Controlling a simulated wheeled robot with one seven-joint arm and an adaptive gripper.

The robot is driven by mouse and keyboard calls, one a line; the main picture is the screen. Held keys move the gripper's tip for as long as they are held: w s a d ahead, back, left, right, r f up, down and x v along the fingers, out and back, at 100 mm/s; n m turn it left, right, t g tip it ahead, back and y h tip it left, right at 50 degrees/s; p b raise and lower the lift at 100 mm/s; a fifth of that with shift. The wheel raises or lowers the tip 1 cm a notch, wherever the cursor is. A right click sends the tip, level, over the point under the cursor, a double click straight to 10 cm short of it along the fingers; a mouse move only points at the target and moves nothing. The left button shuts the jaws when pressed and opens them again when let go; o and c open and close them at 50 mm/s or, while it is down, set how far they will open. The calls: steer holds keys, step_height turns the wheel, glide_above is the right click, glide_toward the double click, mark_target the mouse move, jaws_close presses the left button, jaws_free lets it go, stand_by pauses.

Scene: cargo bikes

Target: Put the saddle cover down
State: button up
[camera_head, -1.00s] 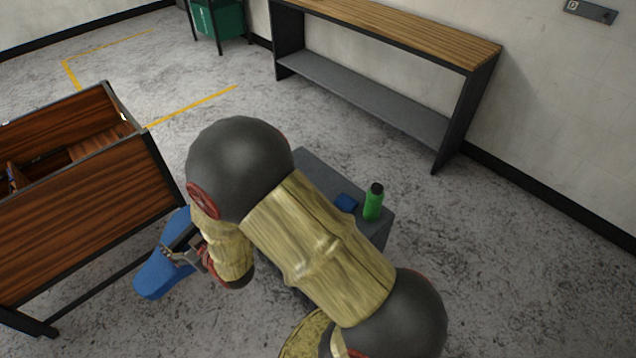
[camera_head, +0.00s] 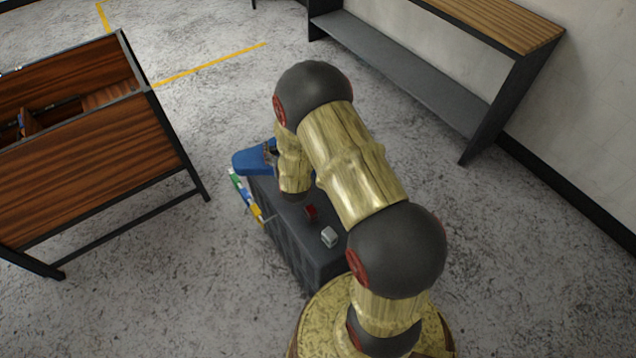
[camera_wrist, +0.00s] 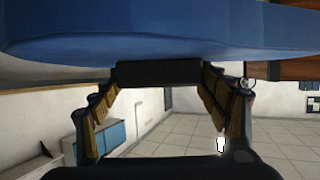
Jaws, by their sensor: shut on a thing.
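The blue saddle cover (camera_head: 252,162) shows in the head view just left of my arm, near the far-left end of a dark box-like unit. My gripper (camera_head: 272,153) is shut on it, mostly hidden behind my wrist. In the wrist view the blue saddle cover (camera_wrist: 160,32) spans the top of the picture, over the gripper (camera_wrist: 160,74). I cannot tell whether the cover touches the unit's top.
The dark unit (camera_head: 290,238) carries a small red thing (camera_head: 311,212) and a light grey block (camera_head: 329,237). Coloured items (camera_head: 246,197) hang along its left side. A wooden box on legs (camera_head: 110,160) stands left. A wood-topped bench (camera_head: 500,22) stands along the wall.

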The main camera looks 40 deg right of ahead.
steer(key=d+f+b, duration=0.1)
steer(key=d, duration=0.2)
steer(key=w+d+f+b, duration=0.1)
steer(key=d+f, duration=0.1)
steer(key=d, duration=0.1)
steer(key=d+f, duration=0.1)
steer(key=d, duration=0.2)
steer(key=shift+w+d+f+b, duration=0.25)
steer(key=shift+d+b, duration=0.05)
steer(key=shift+b, duration=0.1)
steer(key=shift+w+d+f+b, duration=0.15)
steer(key=shift+d+f+b, duration=0.55)
steer(key=shift+f, duration=0.75)
steer(key=shift+w+d+f+b, duration=0.15)
steer(key=shift+d+f+b, duration=0.4)
steer(key=shift+d+f, duration=0.65)
steer(key=shift+w+d+f+b, duration=0.15)
steer(key=shift+d+f+b, duration=0.4)
steer(key=shift+f, duration=1.15)
steer(key=shift+f, duration=0.2)
steer(key=o, duration=1.2)
steer(key=shift+o, duration=0.2)
steer(key=shift+r, duration=0.1)
